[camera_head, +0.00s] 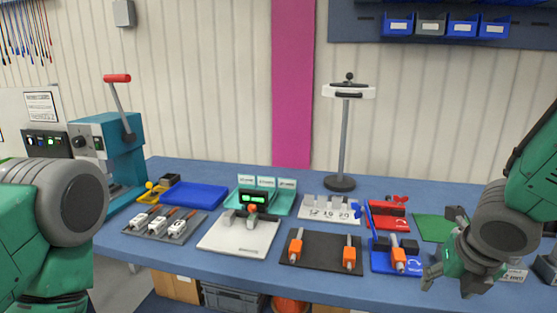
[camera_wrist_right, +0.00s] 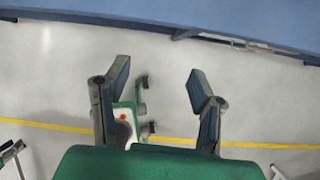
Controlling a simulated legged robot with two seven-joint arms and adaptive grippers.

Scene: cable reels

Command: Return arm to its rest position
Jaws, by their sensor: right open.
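My right gripper (camera_head: 436,250) is at the right side of the head view, over the front right part of the workbench. In the right wrist view its two fingers (camera_wrist_right: 158,85) stand wide apart with nothing between them, above the grey floor. My right arm (camera_head: 510,215) comes in from the right edge. My left arm (camera_head: 55,210) shows at the left edge, and its gripper is outside the picture.
The blue workbench (camera_head: 185,252) carries a teal press (camera_head: 118,150), a blue tray (camera_head: 194,195), a dark mat (camera_head: 322,262) with orange-handled tools, a red holder (camera_head: 390,222) and a green mat (camera_head: 432,228). A stand (camera_head: 343,140) rises at the back. The bench edge (camera_wrist_right: 250,45) shows in the wrist view.

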